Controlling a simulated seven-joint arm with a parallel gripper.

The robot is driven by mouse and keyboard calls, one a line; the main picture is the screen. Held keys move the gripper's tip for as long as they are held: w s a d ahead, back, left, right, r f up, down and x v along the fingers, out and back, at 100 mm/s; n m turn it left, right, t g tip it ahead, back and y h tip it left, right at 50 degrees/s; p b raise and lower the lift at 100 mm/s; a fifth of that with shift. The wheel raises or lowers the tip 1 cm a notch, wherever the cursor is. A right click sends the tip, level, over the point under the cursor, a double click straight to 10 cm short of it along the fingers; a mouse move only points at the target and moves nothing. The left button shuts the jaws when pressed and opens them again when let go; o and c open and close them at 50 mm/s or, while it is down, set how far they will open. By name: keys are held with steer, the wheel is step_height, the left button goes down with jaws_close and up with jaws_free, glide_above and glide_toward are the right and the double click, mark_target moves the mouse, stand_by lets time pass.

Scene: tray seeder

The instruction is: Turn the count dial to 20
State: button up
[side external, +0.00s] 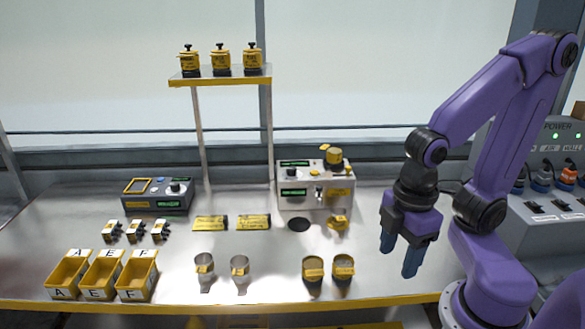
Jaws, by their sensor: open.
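Two units carry a knob, and the labels are too small to tell which knob is the count dial. No dial reading is legible. My gripper (400,257) hangs fingers down over the right side of the table, open and empty, apart from both units.
A shelf (225,81) on posts holds several yellow-and-black jars (221,61). Yellow bins (103,275), clear cups (205,267), yellow-lidded containers (313,269) and yellow plates (210,223) stand on the steel table (275,275). A power panel (555,205) is at the right.

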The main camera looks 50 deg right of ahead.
steer(key=w+a+r+m+y, duration=0.1)
steer(key=w+a+r, duration=0.1)
steer(key=w, duration=0.6)
steer(key=w+a+r+m, duration=0.1)
steer(key=w+r, duration=0.1)
steer(key=w, duration=0.5)
step_height(320, 180, up, 2)
steer(key=m+t+y, duration=0.2)
steer(key=t, duration=0.1)
glide_above(292, 168)
steer(key=s+d, duration=0.5)
steer(key=x, duration=1.7)
steer(key=shift+d, duration=0.1)
